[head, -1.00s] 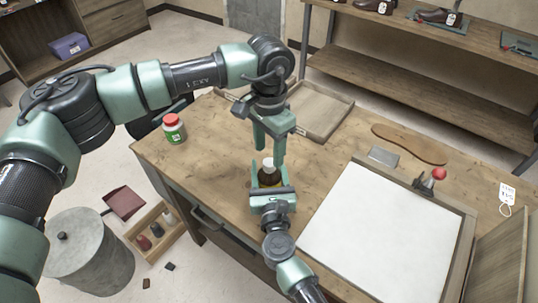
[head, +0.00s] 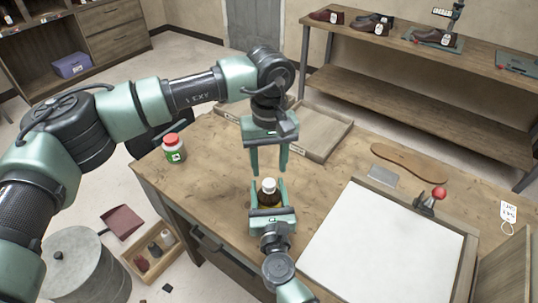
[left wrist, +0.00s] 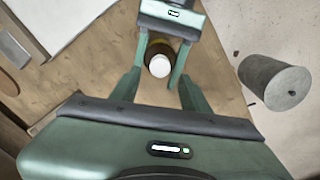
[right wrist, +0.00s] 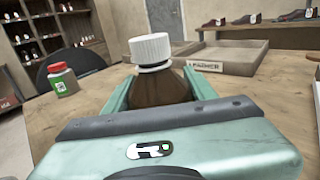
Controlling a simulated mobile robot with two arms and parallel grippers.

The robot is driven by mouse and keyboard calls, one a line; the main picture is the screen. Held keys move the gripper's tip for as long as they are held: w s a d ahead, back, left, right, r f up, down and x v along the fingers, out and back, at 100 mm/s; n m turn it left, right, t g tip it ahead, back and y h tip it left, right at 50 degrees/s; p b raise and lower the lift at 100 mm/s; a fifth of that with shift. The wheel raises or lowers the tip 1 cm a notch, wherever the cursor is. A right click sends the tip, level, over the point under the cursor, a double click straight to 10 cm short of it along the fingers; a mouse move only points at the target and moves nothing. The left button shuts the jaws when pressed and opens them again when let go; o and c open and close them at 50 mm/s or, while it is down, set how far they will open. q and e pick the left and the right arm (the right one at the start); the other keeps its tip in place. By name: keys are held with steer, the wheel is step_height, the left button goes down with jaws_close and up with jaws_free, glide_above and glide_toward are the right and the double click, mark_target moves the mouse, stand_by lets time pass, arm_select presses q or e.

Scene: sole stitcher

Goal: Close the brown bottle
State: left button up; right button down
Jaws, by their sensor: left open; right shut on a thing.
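The brown bottle (head: 268,199) stands upright at the table's near edge, held between the fingers of my right gripper (head: 268,188). Its white ribbed cap (right wrist: 150,48) sits on the neck in the right wrist view, with a thin pale ring below it. Whether it is tight cannot be told. My left gripper (head: 269,172) is open and empty, fingers pointing down, just above the cap. In the left wrist view the cap (left wrist: 159,66) lies between and beyond the left fingers. My right gripper's fingers hide the bottle's sides.
A green jar with a red lid (head: 173,148) stands at the table's left. A wooden tray (head: 318,135) is behind the grippers. A white board (head: 385,245), a red-knobbed tool (head: 430,202) and a brown sole (head: 408,163) lie to the right. The table left of the bottle is clear.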

mark_target(269, 182)
arm_select(q)
steer(key=n, duration=0.7)
steer(key=shift+r+n, duration=0.25)
steer(key=shift+n, duration=0.05)
steer(key=n, duration=0.4)
steer(key=shift+r+n, duration=0.15)
steer(key=shift+n, duration=0.15)
steer(key=n, duration=0.4)
steer(key=shift+r+n, duration=0.2)
steer(key=shift+n, duration=0.2)
steer(key=n, duration=0.4)
steer(key=shift+r+n, duration=0.15)
steer(key=shift+n, duration=0.25)
steer(key=n, duration=0.4)
steer(key=shift+r+n, duration=0.15)
steer(key=shift+n, duration=0.15)
steer(key=n, duration=0.4)
steer(key=shift+r, duration=0.1)
steer(key=n, duration=0.5)
steer(key=shift+r, duration=0.2)
steer(key=shift+f, duration=0.1)
steer(key=shift+f, duration=3.95)
